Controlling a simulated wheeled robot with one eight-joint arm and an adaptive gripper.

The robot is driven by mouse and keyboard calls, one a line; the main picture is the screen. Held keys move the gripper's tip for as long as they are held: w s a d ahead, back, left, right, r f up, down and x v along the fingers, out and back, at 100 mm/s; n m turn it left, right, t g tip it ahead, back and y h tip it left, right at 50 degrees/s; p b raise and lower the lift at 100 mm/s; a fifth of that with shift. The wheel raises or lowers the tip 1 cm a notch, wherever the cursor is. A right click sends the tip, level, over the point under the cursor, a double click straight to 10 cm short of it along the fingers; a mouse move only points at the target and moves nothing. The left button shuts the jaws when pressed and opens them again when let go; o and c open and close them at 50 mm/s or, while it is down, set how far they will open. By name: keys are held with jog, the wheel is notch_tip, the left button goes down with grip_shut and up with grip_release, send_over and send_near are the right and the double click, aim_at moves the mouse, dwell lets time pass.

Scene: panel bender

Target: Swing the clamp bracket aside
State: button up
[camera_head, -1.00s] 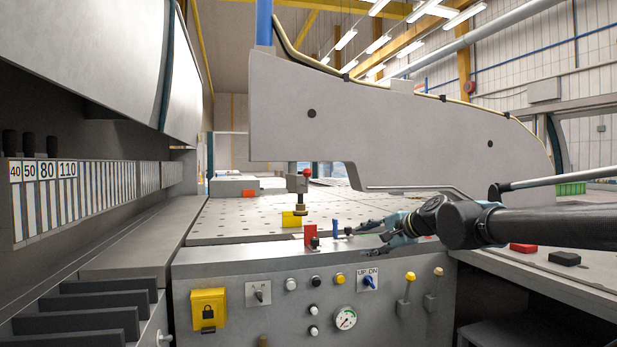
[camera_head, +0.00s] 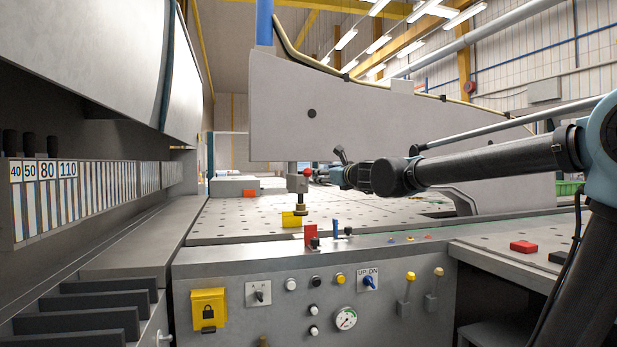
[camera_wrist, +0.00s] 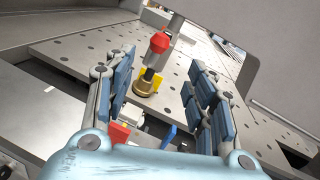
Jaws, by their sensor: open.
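The clamp bracket (camera_head: 298,183) is a grey upright piece with a red knob (camera_head: 307,172) and a brass foot (camera_head: 300,209). It hangs below the big grey arm over the perforated table. In the wrist view the clamp bracket (camera_wrist: 159,63) shows between my fingers, beyond their tips, with the red knob facing me. My gripper (camera_wrist: 160,70) is open and empty, its blue-padded fingers spread on either side. In the head view my gripper (camera_head: 332,166) is just right of the clamp, partly hidden by my own wrist.
A yellow block (camera_head: 291,220) stands by the brass foot. A red block (camera_head: 310,236) and a blue peg (camera_head: 335,227) stand at the table's front edge, below my gripper. The big grey arm (camera_head: 400,130) spans above. The perforated table (camera_head: 235,222) is mostly clear on the left.

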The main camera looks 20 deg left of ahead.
aim_at(310, 173)
jog(key=x, duration=1.4)
grip_shut()
